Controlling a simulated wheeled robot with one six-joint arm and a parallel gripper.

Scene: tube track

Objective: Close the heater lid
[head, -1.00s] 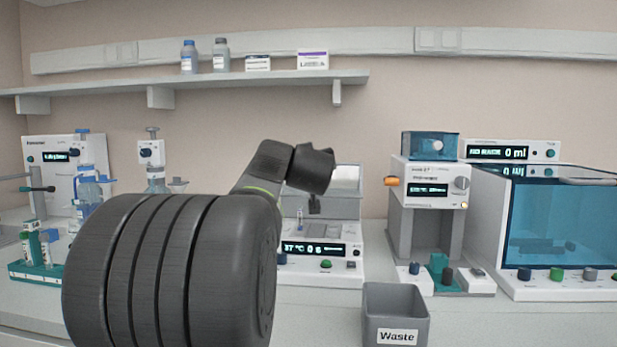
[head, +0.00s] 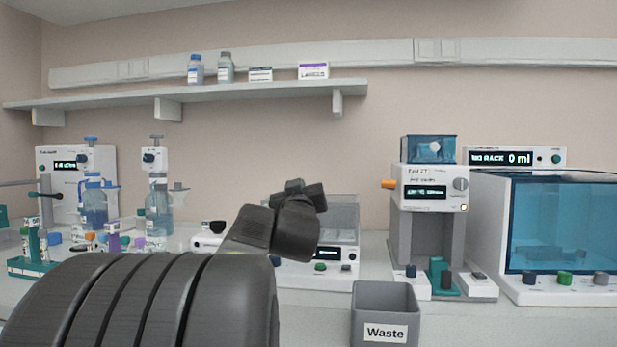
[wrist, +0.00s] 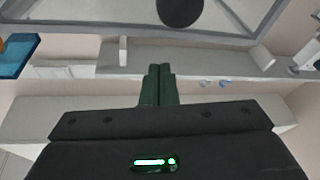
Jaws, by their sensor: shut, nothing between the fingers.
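The heater (head: 345,268) is a white bench unit with a small lit display, in the middle of the head view, partly hidden behind my arm. Its lid (head: 342,215) is a see-through grey cover above the base; my arm hides its left side, and I cannot tell whether it rests fully down. My gripper (head: 302,190) is dark, at the lid's upper left in the head view; its fingertips are not clear there. In the wrist view my gripper (wrist: 157,85) has its green fingers together and empty. A grey-framed panel with a dark round spot crosses the top of that view, apparently the lid.
A grey waste bin (head: 385,312) stands at the front, right of the heater. A white pump-like unit (head: 428,190) and a blue-windowed box (head: 560,235) stand further right. Bottles and a green rack (head: 35,265) are at left. A wall shelf (head: 250,90) runs above.

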